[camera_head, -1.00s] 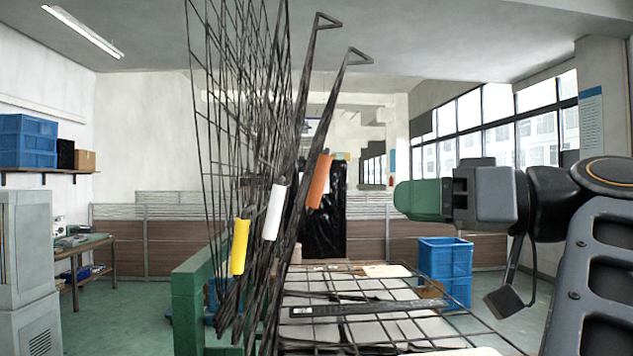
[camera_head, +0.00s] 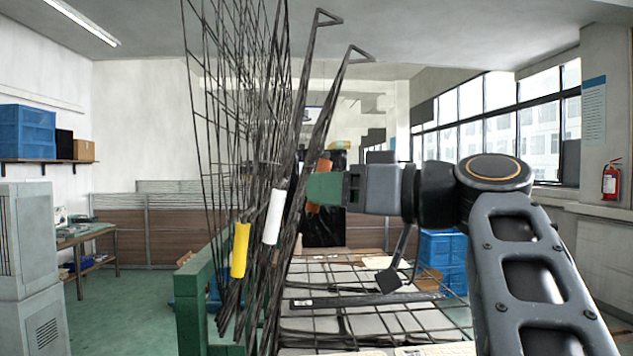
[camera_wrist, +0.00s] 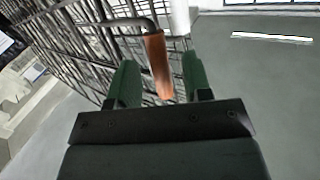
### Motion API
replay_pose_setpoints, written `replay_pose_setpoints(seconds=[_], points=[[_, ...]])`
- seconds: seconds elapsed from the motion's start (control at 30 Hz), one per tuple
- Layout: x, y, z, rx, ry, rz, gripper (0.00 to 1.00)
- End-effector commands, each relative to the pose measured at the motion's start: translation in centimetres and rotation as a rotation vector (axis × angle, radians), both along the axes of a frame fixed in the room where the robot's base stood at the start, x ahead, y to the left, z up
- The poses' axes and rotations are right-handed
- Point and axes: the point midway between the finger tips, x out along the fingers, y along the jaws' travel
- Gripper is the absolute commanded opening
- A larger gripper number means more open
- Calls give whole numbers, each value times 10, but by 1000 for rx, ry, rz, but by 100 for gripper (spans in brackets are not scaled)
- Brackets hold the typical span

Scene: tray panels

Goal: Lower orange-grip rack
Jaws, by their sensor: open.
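Several black wire racks stand upright, tilted, at the centre of the head view. The rack with the orange grip (camera_head: 322,168) is the rightmost; its wire frame (camera_head: 329,105) rises above the grip. My gripper (camera_head: 312,188) covers part of the orange grip in the head view. In the wrist view the orange grip (camera_wrist: 159,66) lies between the two green fingers of my gripper (camera_wrist: 160,82), with space on both sides. My gripper is open. A white grip (camera_head: 274,214) and a yellow grip (camera_head: 240,250) are on the racks to the left.
A lowered wire rack (camera_head: 450,322) lies flat below my arm, with pale panels and a dark bar on it. A green post (camera_head: 190,308) stands at the left of the racks. Blue crates (camera_head: 443,262) are behind on the right.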

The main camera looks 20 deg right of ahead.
Motion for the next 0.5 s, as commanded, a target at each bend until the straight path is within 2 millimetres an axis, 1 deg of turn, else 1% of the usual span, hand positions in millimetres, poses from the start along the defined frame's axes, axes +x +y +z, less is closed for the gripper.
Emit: replay_pose_setpoints(seconds=[0.03, 0.2, 0.5], points=[[4, 4, 2, 1, 1, 4, 45], [13, 11, 1, 1, 2, 2, 45], [18, 15, 0, 0, 1, 0, 45]])
